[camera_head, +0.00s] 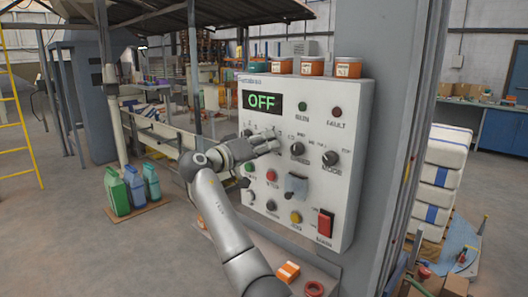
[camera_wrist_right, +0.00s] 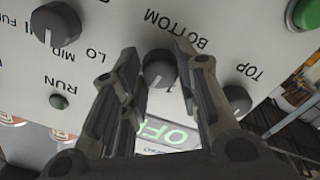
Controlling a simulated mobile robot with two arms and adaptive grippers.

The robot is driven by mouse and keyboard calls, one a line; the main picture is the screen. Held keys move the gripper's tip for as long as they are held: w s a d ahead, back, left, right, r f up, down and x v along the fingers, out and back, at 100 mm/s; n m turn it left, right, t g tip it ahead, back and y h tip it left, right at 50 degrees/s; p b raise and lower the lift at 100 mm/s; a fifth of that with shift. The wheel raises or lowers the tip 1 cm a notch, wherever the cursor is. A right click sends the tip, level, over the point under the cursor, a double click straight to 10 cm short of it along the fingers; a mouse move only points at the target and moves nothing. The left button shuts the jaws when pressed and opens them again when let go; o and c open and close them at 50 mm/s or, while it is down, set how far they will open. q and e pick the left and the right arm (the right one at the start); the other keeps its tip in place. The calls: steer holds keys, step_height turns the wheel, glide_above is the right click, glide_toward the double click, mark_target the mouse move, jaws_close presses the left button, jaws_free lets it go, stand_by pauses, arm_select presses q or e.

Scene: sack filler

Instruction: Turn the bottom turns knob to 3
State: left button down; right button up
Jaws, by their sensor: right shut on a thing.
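The white control panel (camera_head: 290,92) stands on a grey post in the head view, and its display (camera_head: 262,101) reads OFF. The bottom turns knob (camera_wrist_right: 158,70) is dark and round, with the label BOTTOM beside it in the wrist view. Its light pointer mark faces roughly towards the display; most scale numbers around it are hidden or unreadable. My right gripper (camera_wrist_right: 157,58) has one finger on each side of this knob and is shut on it. In the head view my right gripper (camera_head: 276,144) reaches across the panel and covers part of the knob row. My left gripper is out of view.
The top knob (camera_wrist_right: 236,99) and the speed knob (camera_wrist_right: 55,24) sit close on either side. The mode knob (camera_head: 330,158), a red switch (camera_head: 325,224) and several buttons share the panel. Orange-labelled jars (camera_head: 312,66) stand on top.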

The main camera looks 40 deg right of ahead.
steer(key=shift+w+f+m+b, duration=0.1)
steer(key=shift+f+m+b, duration=0.05)
steer(key=shift+m+b, duration=3.9)
steer(key=o, duration=1)
